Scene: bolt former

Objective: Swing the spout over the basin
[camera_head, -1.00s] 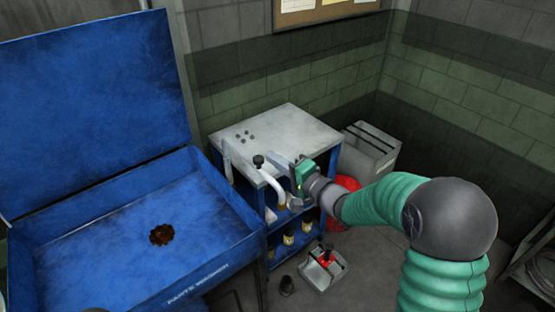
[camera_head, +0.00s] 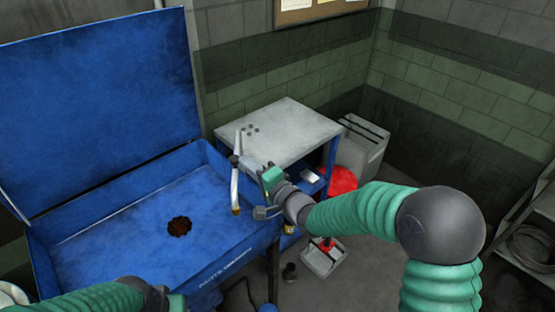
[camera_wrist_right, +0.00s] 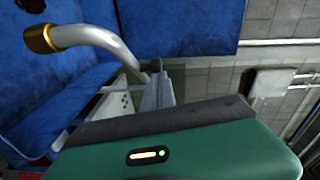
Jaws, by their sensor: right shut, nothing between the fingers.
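The curved metal spout (camera_head: 235,186) with a brass tip (camera_head: 236,210) stands at the right side of the blue basin (camera_head: 130,222). In the head view its tip appears over the basin's right edge. My right gripper (camera_head: 243,162) is shut and empty, its fingers beside the upper part of the spout; contact is unclear. In the right wrist view the spout (camera_wrist_right: 95,38) curves left from the shut fingers (camera_wrist_right: 155,92), and its brass tip (camera_wrist_right: 38,38) is at upper left. My left gripper (camera_head: 177,302) is at the bottom edge, with its fingers out of frame.
A blue cabinet with a grey top (camera_head: 285,135) stands right of the basin. A grey bin (camera_head: 362,150), a red object (camera_head: 342,180) and a small tray (camera_head: 324,258) are near it. The basin floor is clear around its drain (camera_head: 179,226).

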